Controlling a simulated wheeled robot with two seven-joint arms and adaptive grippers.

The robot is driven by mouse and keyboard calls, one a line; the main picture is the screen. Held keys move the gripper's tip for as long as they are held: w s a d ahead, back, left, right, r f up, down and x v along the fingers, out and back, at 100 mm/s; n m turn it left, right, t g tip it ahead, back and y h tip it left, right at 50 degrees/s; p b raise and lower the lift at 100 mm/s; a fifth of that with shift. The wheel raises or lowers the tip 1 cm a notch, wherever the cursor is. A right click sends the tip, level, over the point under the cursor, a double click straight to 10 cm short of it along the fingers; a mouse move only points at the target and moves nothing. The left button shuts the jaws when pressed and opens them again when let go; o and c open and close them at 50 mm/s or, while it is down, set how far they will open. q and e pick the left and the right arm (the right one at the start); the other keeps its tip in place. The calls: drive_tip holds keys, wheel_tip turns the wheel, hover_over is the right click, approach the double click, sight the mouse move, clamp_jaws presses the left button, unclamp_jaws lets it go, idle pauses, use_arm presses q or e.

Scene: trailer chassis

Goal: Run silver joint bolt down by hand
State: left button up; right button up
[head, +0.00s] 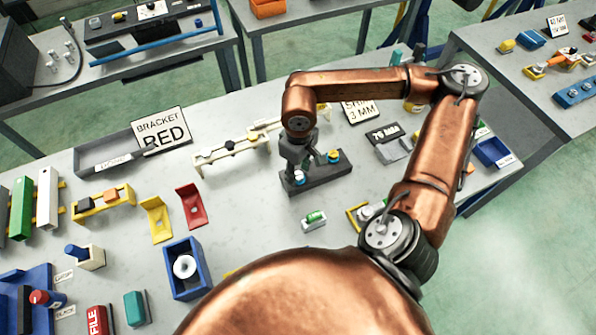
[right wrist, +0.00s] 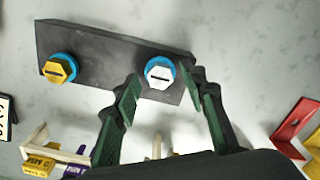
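A dark rectangular block (head: 317,176) lies on the grey table and bears two bolts with blue collars. The silver joint bolt (head: 299,177) is at its left end in the head view. A yellow bolt (head: 333,156) is at the other end. In the right wrist view, the silver bolt (right wrist: 160,72) shows a slotted, white-looking head seated in its blue collar. My right gripper (right wrist: 163,90) is open, with one finger on each side of the silver bolt and gaps visible. In the head view the right gripper (head: 298,160) points down over the block. My left gripper is not in view.
A cream rail (head: 233,147) stands left of the block, and a small green-topped piece (head: 315,218) lies in front. A red bracket (head: 191,205), a yellow bracket (head: 157,220) and a blue bin (head: 184,268) are farther left. Bare table lies between bin and block.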

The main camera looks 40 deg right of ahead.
drive_tip(key=shift+f, duration=0.15)
drive_tip(key=shift+c, duration=0.4)
clamp_jaws()
drive_tip(key=shift+m, duration=0.3)
